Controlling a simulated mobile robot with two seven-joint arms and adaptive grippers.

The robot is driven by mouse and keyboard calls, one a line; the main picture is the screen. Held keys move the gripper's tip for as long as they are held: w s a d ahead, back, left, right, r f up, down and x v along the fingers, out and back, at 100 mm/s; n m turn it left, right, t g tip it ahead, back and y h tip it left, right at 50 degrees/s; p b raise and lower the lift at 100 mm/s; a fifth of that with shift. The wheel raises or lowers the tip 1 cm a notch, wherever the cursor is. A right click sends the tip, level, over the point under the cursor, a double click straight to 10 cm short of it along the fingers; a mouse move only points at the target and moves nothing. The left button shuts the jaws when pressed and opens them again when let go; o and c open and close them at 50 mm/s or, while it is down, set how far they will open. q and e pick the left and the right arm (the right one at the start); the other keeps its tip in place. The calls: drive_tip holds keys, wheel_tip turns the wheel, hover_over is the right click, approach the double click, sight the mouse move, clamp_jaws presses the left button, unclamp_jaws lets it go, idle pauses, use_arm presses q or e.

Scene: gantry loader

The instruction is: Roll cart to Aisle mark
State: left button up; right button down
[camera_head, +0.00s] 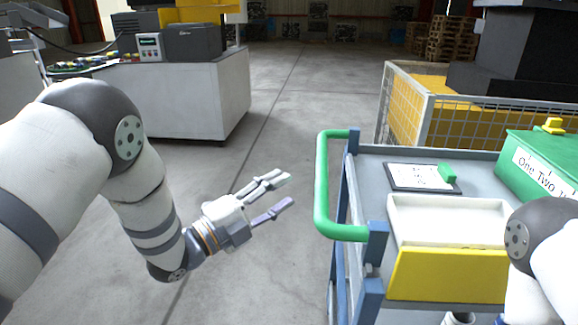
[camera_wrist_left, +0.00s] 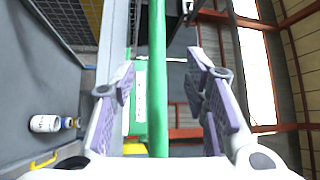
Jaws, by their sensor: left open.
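The cart (camera_head: 480,160) has a grey top, blue posts and a green handle (camera_head: 322,185) on its left side. My left gripper (camera_head: 283,190) is open and empty, to the left of the handle and apart from it, its fingers pointing toward it. In the left wrist view the green handle (camera_wrist_left: 157,75) runs upright in the picture between the open fingers of my left gripper (camera_wrist_left: 165,85). My right arm shows at the lower right over the cart; its gripper is not visible. I cannot make out an aisle mark on the floor.
On the cart are a clipboard (camera_head: 422,177), a white tray with a yellow front (camera_head: 450,275) and a green box (camera_head: 545,165). A yellow mesh-sided bin (camera_head: 465,120) stands behind it. A white workbench (camera_head: 180,100) is at the back left. Floor between is clear.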

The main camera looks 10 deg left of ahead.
sight(323, 169)
use_arm(q)
drive_tip(key=x, duration=0.7)
drive_tip(key=b+x, duration=0.1)
drive_tip(key=x, duration=0.3)
drive_tip(key=shift+s+d+f, duration=0.15)
drive_tip(key=shift+d+f, duration=0.15)
drive_tip(key=shift+w+d+r, duration=0.2)
drive_tip(key=shift+w+d, duration=0.05)
drive_tip(key=shift+w, duration=0.05)
clamp_jaws()
use_arm(e)
drive_tip(key=shift+s+d+f+g, duration=0.2)
drive_tip(key=shift+s+f+g, duration=0.1)
drive_tip(key=shift+s+f, duration=0.7)
